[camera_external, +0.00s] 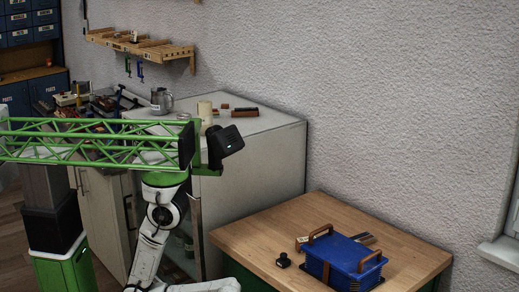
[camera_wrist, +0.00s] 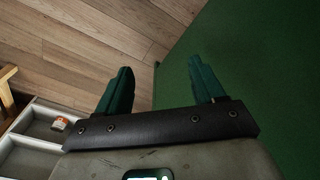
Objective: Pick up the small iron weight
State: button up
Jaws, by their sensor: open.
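A small black object with a knob on top, which looks like the small iron weight (camera_external: 283,260), stands upright on the wooden tabletop (camera_external: 245,238). It is just left of a blue box with brown handles, with a small gap between them. My gripper (camera_wrist: 159,80) shows in the wrist view with its two dark green fingers apart and nothing between them. The weight is not visible in the wrist view. In the external view my gripper cannot be made out, so its distance from the weight is unclear.
The blue box (camera_external: 345,262) fills much of the tabletop, with small pieces behind it. A grey cabinet (camera_external: 262,160) carrying a metal jug (camera_external: 161,101) and blocks stands behind. The wrist view shows plank floor (camera_wrist: 95,45), a green surface (camera_wrist: 270,70) and a pale compartmented tray (camera_wrist: 35,160).

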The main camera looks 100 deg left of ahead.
notch_tip(320, 180, up, 26)
jog(key=w+d+f+p, duration=0.1)
jog(key=w+d+p, duration=0.1)
jog(key=p, duration=2.2)
jog(key=w+d+r+m+t+h+p, duration=0.25)
jog(key=w+r+m+h, duration=0.2)
jog(key=w+r, duration=1.45)
jog(key=m+g+y+b, duration=0.3)
jog(key=m+y+b, duration=0.1)
jog(key=y, duration=0.1)
send_over(284, 254)
jog(key=f, duration=0.3)
jog(key=shift+w+f+n+h, duration=0.2)
jog(key=shift+w+n+h, duration=0.05)
jog(key=shift+s+a+f+g, duration=0.15)
jog(key=shift+f+g, duration=0.1)
jog(key=shift+s+f+b, duration=0.15)
jog(key=shift+f+b, duration=0.5)
jog(key=shift+f, duration=4.55)
